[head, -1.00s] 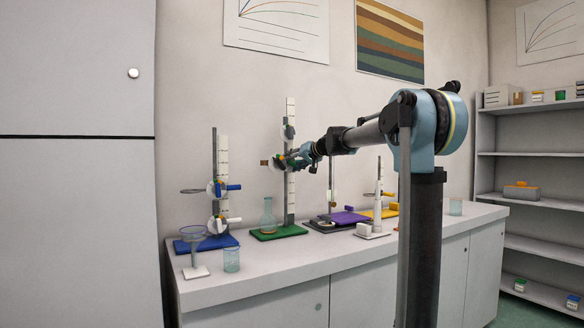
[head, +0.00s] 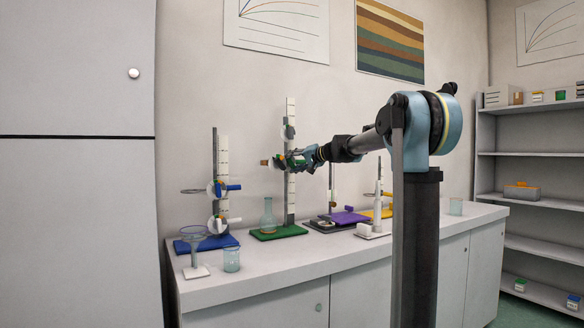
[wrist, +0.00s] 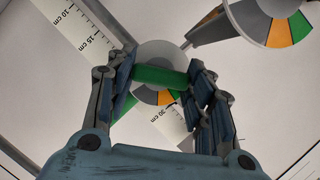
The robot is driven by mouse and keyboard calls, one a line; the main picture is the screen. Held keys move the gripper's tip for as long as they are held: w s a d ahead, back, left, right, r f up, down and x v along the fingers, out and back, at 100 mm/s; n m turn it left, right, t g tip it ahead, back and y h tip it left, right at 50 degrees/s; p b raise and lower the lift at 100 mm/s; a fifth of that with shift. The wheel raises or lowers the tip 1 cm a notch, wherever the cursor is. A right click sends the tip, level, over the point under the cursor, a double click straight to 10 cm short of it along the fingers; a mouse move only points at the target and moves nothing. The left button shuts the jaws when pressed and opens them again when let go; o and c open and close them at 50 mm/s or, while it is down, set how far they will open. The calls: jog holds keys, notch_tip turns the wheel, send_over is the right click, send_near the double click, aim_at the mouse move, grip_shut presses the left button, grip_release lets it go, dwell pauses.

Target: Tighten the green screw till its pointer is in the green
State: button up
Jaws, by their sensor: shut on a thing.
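The green screw (wrist: 158,77) is a green bar lying crosswise between the fingers of my gripper (wrist: 160,84) in the wrist view. The gripper is shut on it. Behind it is a round white dial (wrist: 160,54) with grey, orange and green sectors along its lower edge. The screw and fingers cover much of this dial, and I cannot make out where its pointer stands. In the head view my gripper (head: 302,158) is at the clamp on the tall stand with the green base (head: 278,233). The screw is too small there to read.
A second dial (wrist: 277,14) with grey, orange and green sectors is at the upper right of the wrist view. A flask (head: 268,217) stands on the green base. A blue-based stand (head: 210,243) is left, and a purple block (head: 350,217) is right.

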jog(key=shift+w+d+m, duration=0.15)
jog(key=shift+m, duration=0.15)
jog(key=shift+m+y, duration=0.7)
jog(key=shift+m, duration=0.3)
jog(key=shift+f+m+t+y, duration=0.15)
jog(key=shift+m+t+y, duration=0.2)
jog(key=shift+m, duration=0.65)
jog(key=o, duration=1.2)
jog(key=shift+w, duration=0.1)
jog(key=shift+o, duration=0.2)
